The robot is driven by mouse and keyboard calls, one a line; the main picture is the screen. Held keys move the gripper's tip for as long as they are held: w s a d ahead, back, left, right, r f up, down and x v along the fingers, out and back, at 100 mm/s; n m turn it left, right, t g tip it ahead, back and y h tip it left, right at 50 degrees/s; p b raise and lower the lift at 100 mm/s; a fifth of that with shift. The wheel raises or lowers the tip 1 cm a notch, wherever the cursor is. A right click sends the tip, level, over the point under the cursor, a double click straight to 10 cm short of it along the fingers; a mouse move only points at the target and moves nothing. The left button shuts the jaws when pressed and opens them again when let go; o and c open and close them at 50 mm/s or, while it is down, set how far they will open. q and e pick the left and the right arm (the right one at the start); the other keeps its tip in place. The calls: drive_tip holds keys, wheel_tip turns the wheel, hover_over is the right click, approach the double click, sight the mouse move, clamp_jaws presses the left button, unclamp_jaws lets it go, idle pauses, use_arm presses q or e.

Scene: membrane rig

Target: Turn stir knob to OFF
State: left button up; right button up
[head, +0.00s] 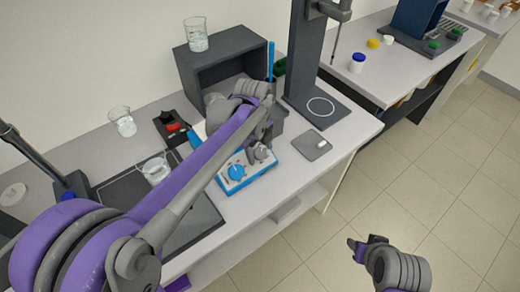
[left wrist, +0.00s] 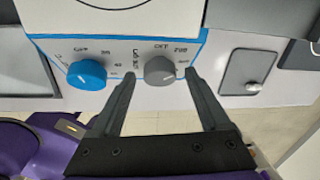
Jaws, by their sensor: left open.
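The stirring hotplate has a blue-and-white front panel (head: 247,172) with two knobs. A blue knob (head: 236,172) is on the left; it also shows in the left wrist view (left wrist: 87,74). A grey knob (left wrist: 160,70) is on the right, with OFF and what looks like 200 printed around it; this appears to be the stir knob. My left gripper (left wrist: 159,66) is open, its fingertips on either side of the grey knob. I cannot tell whether they touch it. My arm hides much of the hotplate in the head view. My right gripper (head: 358,248) is over the floor, away from the bench.
A grey pad with a small white piece (head: 311,145) lies right of the hotplate. A dark stand (head: 318,105) rises behind it. Glass beakers (head: 155,170) and a grey open box (head: 222,62) are also on the bench. The floor at right is clear.

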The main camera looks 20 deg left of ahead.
use_arm(q)
clamp_jaws()
drive_tip(key=shift+n+t, duration=0.3)
drive_tip(key=shift+n, duration=0.1)
drive_tip(key=n+t, duration=0.2)
drive_tip(key=n, duration=0.1)
drive_tip(key=shift+s+h, duration=0.25)
drive_tip(key=shift+h, duration=0.15)
drive_tip(key=shift+s+n+t+b, duration=0.1)
drive_tip(key=shift+n+t+b, duration=0.25)
drive_tip(key=shift+n+t, duration=1.15)
drive_tip(key=shift+n+g, duration=0.3)
drive_tip(key=shift+n, duration=0.3)
unclamp_jaws()
